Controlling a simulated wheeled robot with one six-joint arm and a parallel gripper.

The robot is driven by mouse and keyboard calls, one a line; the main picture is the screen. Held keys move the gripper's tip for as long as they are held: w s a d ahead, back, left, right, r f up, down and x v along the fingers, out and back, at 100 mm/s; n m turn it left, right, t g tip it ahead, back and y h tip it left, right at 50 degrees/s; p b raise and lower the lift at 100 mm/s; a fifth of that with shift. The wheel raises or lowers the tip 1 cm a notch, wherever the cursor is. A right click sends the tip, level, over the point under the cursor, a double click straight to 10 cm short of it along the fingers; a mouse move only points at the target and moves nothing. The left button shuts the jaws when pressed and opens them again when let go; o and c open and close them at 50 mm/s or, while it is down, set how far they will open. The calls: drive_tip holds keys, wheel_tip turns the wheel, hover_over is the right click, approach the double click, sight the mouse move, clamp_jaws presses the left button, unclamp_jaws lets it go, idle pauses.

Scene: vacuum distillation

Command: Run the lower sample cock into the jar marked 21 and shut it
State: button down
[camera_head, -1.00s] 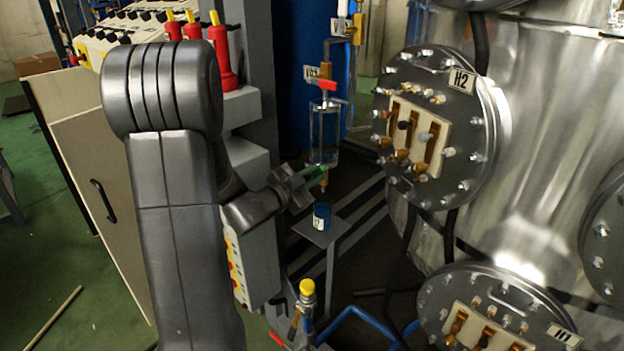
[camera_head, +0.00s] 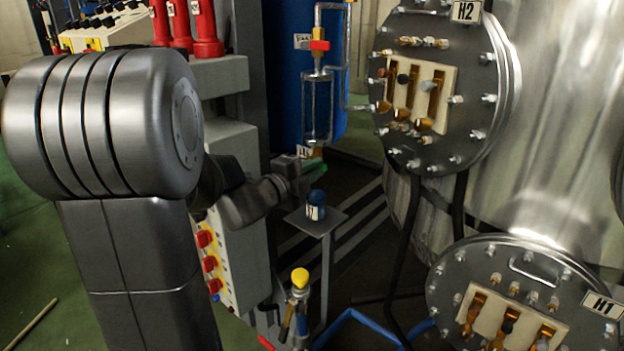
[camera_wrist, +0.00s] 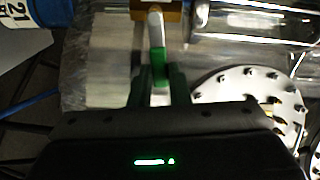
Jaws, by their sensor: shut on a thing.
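The lower sample cock has a green-sleeved lever (camera_wrist: 158,68) and a brass body (camera_wrist: 158,10) below the glass receiver (camera_head: 317,110). My gripper (camera_head: 310,166) is shut on the green lever, with its two fingers (camera_wrist: 158,88) on either side in the wrist view. I cannot tell whether the cock is open or shut; no stream of liquid shows. The jar marked 21 (camera_head: 316,206) is blue with a white label and stands upright on a small grey stand (camera_head: 327,226), below the cock. Its number reads in the wrist view (camera_wrist: 22,14); its fill level cannot be told.
A red-handled cock (camera_head: 319,45) sits above the receiver. The round flange H2 (camera_head: 465,70) with terminals is close on the right, and flange H1 (camera_head: 565,270) is lower right. A yellow-capped fitting (camera_head: 299,278) stands in front. A grey control box (camera_head: 235,240) is left.

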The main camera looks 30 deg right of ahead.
drive_tip(key=shift+f+m+b, duration=0.5)
drive_tip(key=shift+m+b, duration=0.25)
drive_tip(key=shift+m, duration=0.05)
drive_tip(key=c, duration=1.4)
unclamp_jaws()
drive_tip(key=shift+o, duration=0.2)
drive_tip(key=p+v, duration=0.2)
drive_tip(key=v, duration=1.2)
drive_tip(key=shift+d, duration=0.15)
